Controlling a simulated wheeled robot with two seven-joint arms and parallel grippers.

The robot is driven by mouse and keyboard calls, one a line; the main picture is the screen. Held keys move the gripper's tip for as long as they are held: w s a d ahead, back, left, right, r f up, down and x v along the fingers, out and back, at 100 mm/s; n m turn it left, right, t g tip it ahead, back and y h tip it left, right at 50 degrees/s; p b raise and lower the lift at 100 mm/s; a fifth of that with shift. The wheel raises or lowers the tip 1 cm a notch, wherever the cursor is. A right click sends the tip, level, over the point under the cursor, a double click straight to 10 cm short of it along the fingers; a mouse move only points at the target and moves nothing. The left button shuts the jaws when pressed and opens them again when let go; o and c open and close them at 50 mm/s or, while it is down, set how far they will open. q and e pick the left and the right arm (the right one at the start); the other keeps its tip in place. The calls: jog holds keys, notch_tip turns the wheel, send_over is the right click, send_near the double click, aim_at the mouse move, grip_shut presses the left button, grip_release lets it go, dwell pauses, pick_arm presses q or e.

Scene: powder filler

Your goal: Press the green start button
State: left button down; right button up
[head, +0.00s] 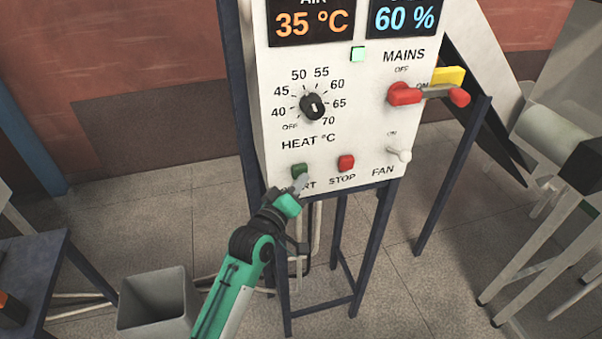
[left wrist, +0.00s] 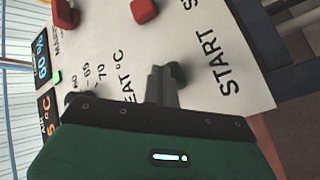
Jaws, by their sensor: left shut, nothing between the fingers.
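The green start button (head: 299,171) is on the lower left of the white control panel (head: 345,135), above the word START. In the left wrist view the green button (left wrist: 178,73) shows just beside my fingertips and is partly hidden by them. My left gripper (head: 300,183) is shut and empty, its fingertips just below the button in the head view. It also shows in the left wrist view (left wrist: 163,72). I cannot tell whether the fingertips touch the button. My right gripper is not in view.
A red stop button (head: 346,162) is right of the start button. A heat dial (head: 313,106), a fan switch (head: 399,155) and a red mains handle (head: 428,94) are on the panel. A grey bin (head: 156,304) stands on the floor at lower left.

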pick_arm(q)
jog(key=shift+s+d, duration=0.15)
jog(key=shift+s, duration=0.55)
jog(key=shift+p, duration=0.35)
jog(key=shift+s+d+p, duration=0.25)
jog(key=shift+s+p, duration=0.1)
jog(key=shift+s, duration=0.45)
jog(key=shift+s+d+p, duration=0.3)
jog(key=shift+s+p, duration=0.05)
jog(key=shift+s, duration=0.4)
jog(key=shift+s+d+p, duration=0.25)
jog(key=shift+s+p, duration=0.1)
jog(key=shift+s, duration=0.45)
